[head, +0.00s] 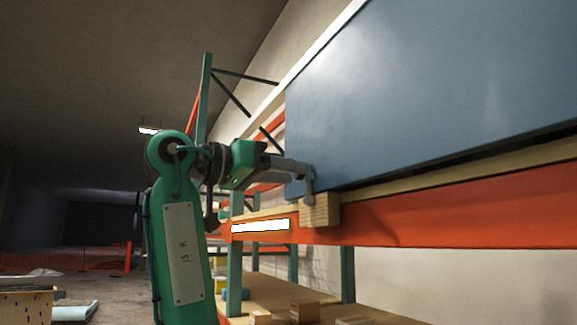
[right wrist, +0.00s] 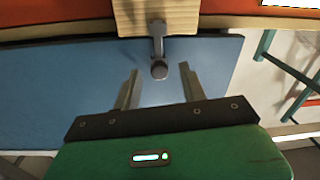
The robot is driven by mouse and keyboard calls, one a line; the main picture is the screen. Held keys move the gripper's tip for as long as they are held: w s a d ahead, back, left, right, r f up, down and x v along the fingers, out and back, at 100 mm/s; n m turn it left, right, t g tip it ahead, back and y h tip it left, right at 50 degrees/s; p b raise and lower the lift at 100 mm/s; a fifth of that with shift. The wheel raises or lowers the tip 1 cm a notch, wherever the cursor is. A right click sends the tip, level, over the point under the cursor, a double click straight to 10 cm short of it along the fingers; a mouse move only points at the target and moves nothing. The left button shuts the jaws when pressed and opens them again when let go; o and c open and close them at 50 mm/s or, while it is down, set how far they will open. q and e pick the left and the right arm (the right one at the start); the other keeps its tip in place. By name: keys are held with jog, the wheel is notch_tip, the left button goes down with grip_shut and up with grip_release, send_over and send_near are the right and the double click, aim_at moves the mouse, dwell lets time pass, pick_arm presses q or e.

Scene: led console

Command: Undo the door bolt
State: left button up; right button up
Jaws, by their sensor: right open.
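The door is a large flat blue-grey panel (head: 430,85); it also fills much of the right wrist view (right wrist: 60,95). The bolt is a small grey metal bar with a round knob (right wrist: 159,69), set against a pale wooden block (right wrist: 185,15). In the head view the bolt (head: 309,186) shows at the panel's lower left corner, above the wooden block (head: 321,210). My right gripper (head: 302,170) is open at the bolt. In the right wrist view its fingertips (right wrist: 159,75) stand on either side of the knob, with gaps visible. My left gripper is out of view.
Green rack posts (head: 235,265) stand behind my arm. A lower shelf holds small wooden blocks (head: 304,311).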

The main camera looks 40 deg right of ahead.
jog(key=shift+s+d, duration=0.15)
jog(key=shift+d, duration=0.35)
jog(key=shift+a, duration=0.1)
jog(key=shift+c, duration=0.2)
